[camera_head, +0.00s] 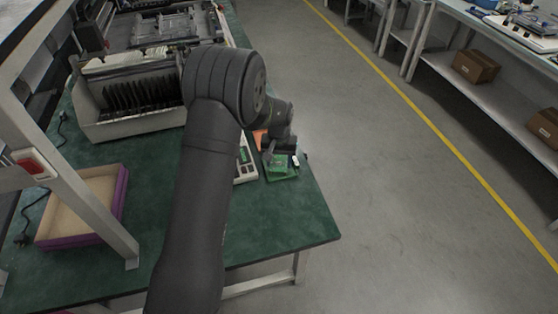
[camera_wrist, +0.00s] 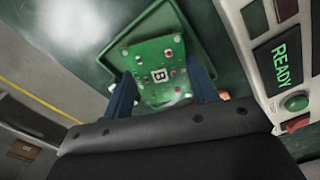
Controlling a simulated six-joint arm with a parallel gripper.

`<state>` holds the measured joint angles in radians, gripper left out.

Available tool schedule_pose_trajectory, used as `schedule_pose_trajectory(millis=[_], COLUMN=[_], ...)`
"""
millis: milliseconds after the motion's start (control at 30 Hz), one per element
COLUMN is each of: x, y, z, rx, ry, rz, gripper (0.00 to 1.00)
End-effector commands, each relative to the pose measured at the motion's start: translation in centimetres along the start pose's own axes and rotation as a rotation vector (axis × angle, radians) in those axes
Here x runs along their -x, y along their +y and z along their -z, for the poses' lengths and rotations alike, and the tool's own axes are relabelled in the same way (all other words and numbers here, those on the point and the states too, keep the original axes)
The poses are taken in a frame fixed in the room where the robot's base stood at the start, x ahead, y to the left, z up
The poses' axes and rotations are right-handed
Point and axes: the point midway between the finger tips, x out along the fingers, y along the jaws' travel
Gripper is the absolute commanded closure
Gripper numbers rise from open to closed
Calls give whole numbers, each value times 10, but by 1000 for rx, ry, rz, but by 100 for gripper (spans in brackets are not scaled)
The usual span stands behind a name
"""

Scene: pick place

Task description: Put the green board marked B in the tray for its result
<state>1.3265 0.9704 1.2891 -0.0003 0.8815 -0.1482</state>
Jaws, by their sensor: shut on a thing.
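The green board marked B (camera_wrist: 150,55) is between the two blue fingers of my gripper (camera_wrist: 163,92), which is shut on it. In the head view the board (camera_head: 279,163) shows below my gripper (camera_head: 281,153), near the right edge of the green table. A green tray (camera_wrist: 205,45) lies beyond the board in the wrist view, and it also shows under the board in the head view (camera_head: 288,177). I cannot tell whether the board touches the tray. A light-coloured tester (camera_wrist: 245,60) stands beside the tray. Its screen (camera_wrist: 278,62) reads READY.
The tester has a green button (camera_wrist: 295,103). A small orange thing (camera_head: 261,139) sits behind my gripper, partly hidden. A purple-walled tray (camera_head: 121,195) and a slotted rack (camera_head: 135,125) stand at left. A metal post (camera_head: 75,170) rises at the front left. The table's right edge is close.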

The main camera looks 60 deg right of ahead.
Motion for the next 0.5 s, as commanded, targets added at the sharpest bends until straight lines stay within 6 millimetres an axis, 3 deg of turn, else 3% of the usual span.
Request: schedule_pose_trajectory(millis=[133, 167, 200, 500], x=[-4, -3, -3, -1], y=[0, 0, 0, 0], z=[0, 0, 0, 0], rx=[0, 0, 0, 0], ry=[0, 0, 0, 0], rz=[0, 0, 0, 0], gripper=[63, 41, 37, 37])
